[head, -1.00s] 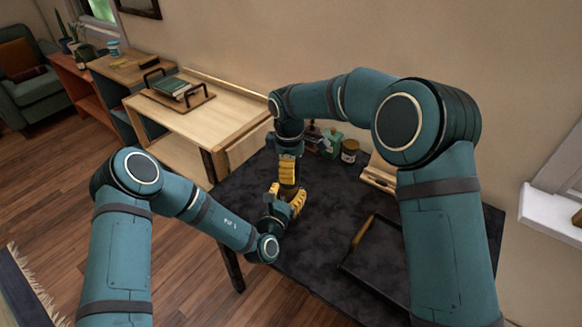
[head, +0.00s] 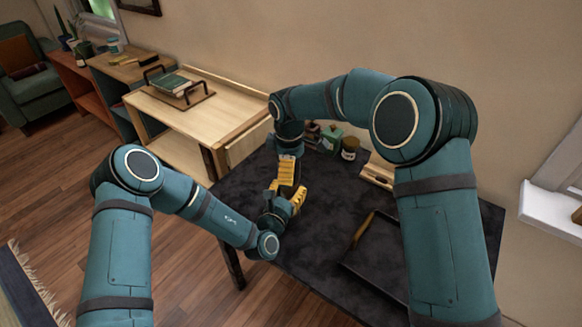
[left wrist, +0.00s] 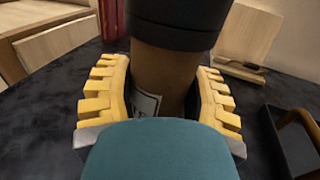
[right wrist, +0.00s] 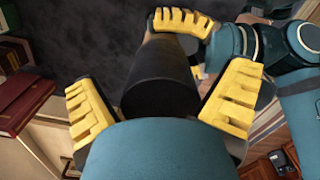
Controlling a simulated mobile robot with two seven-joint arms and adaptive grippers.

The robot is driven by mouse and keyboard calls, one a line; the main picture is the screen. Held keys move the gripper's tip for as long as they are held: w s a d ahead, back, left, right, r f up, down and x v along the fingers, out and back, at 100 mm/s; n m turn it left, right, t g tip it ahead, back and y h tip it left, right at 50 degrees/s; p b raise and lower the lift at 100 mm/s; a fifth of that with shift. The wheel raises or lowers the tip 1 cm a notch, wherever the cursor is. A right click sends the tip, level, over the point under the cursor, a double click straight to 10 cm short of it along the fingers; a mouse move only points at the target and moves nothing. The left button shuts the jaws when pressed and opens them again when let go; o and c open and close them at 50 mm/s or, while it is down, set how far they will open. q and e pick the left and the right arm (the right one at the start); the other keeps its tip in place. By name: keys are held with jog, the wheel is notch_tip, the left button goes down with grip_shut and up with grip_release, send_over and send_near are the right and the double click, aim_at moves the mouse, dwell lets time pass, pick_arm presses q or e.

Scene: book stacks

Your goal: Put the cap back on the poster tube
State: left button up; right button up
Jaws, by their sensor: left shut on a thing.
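The poster tube is brown with a white label and stands upright in the left wrist view (left wrist: 165,75). My left gripper (head: 284,203) is shut around it; its yellow fingers show on both sides of the tube. The black cap (left wrist: 180,22) sits at the tube's top end in that view, with its lower rim against the brown wall. The right wrist view looks along the black cap (right wrist: 160,90) from its end. In the head view the grippers mostly hide tube and cap.
The dark table (head: 330,205) bears a black tray (head: 375,262) at the right. A green box (head: 331,137), a jar (head: 350,148) and a wooden stand (head: 378,172) are at the back. A light wooden shelf unit (head: 215,110) adjoins at the left.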

jog(key=r, duration=1.2)
jog(key=shift+a, duration=0.25)
pick_arm(q)
jog(key=o, duration=1.4)
jog(key=shift+c, duration=0.2)
jog(key=v, duration=1.2)
